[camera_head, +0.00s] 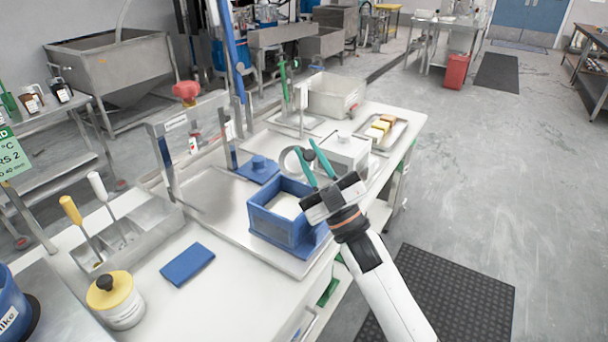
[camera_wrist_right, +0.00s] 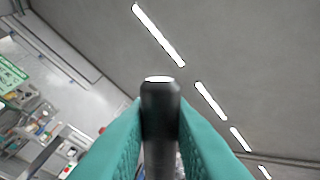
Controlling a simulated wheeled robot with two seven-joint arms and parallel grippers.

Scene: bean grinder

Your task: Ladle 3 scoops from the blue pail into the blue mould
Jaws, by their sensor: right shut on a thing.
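The blue mould (camera_head: 272,226) is a blue rectangular box with white contents, on the steel tray. My right gripper (camera_head: 305,146) has teal fingers and is above the mould's far right side, shut on a dark cylindrical handle (camera_head: 310,156). The handle (camera_wrist_right: 160,130) stands between the teal fingers in the right wrist view. I take it for the ladle's, but its bowl is not clearly visible. A pale ring (camera_head: 289,160) shows beside the fingers; I cannot tell whether it belongs to it. The blue pail (camera_head: 10,305) is cut off at the lower left edge. My left gripper is out of view.
A yellow-lidded white jar (camera_head: 122,309) and a blue folded cloth (camera_head: 187,264) lie between pail and mould. A steel caddy (camera_head: 150,236) holds brushes. Behind the mould are a blue lid (camera_head: 257,170), a white box (camera_head: 345,153) and a tray with blocks (camera_head: 397,131).

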